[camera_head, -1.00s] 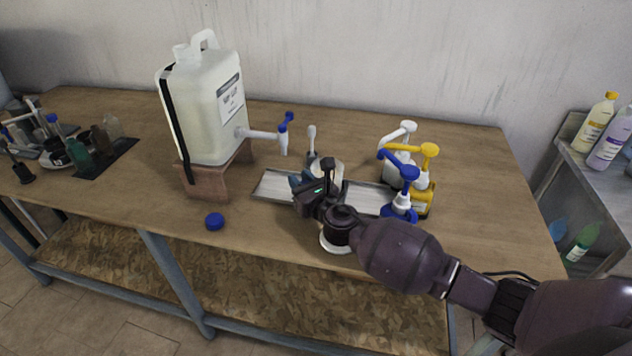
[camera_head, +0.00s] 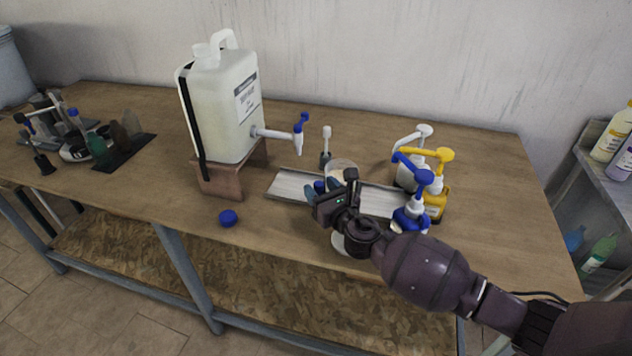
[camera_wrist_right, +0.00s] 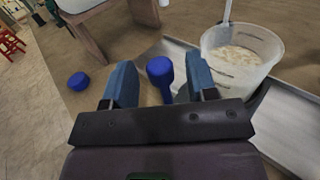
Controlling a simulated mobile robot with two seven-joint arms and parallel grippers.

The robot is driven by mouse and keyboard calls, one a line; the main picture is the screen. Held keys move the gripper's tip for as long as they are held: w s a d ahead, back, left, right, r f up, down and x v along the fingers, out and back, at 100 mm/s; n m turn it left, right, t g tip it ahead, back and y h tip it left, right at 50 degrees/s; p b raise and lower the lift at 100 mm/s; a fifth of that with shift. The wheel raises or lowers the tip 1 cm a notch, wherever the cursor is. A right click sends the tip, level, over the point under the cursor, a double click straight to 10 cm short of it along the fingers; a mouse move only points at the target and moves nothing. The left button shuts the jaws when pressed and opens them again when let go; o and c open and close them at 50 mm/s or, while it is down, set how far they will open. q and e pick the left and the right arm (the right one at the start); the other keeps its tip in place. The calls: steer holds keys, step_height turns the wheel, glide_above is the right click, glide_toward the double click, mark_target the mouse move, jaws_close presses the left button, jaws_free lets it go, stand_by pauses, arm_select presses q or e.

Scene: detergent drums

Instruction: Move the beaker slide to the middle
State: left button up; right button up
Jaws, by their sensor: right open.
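A clear beaker (camera_head: 342,168) with pale contents stands over a long grey metal track (camera_head: 289,187) on the bench; it also shows at upper right in the right wrist view (camera_wrist_right: 240,55). A blue knob (camera_wrist_right: 160,72) sticks up beside the beaker, at the track's near edge. My right gripper (camera_head: 316,191) is open, with its blue fingers (camera_wrist_right: 161,84) on either side of the knob. Gaps show between each finger and the knob. What the knob joins is hidden behind the gripper body. My left gripper is out of view.
A white drum (camera_head: 225,105) with a blue-handled tap (camera_head: 299,135) stands on a wooden block (camera_head: 220,177) left of the track. Blue, yellow and white pump bottles (camera_head: 425,185) crowd the track's right end. A blue cap (camera_head: 228,218) lies near the front edge.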

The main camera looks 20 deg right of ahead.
steer(key=v, duration=0.7)
steer(key=shift+s, duration=0.4)
steer(key=s+d+m+h, duration=0.1)
steer(key=m, duration=0.3)
steer(key=s+d+m+h, duration=0.1)
steer(key=s+m+h, duration=0.1)
steer(key=m, duration=0.2)
steer(key=s+d+f+m+g+h, duration=0.1)
steer(key=m+h, duration=0.1)
steer(key=m, duration=0.1)
steer(key=shift+s+d+f+m, duration=0.1)
steer(key=shift+s+d+m, duration=0.1)
steer(key=shift+s+m, duration=0.2)
steer(key=s+d+f+m+g, duration=0.2)
steer(key=s+m+g, duration=0.4)
steer(key=s+m, duration=0.7)
steer(key=s+d+f+m+g, duration=0.3)
steer(key=s+m+g, duration=0.4)
steer(key=s+m, duration=0.7)
steer(key=w+f+n+t, duration=0.1)
steer(key=w+f+t, duration=0.6)
steer(key=f, duration=0.3)
steer(key=shift+w+t, duration=0.35)
steer(key=shift+t, duration=0.25)
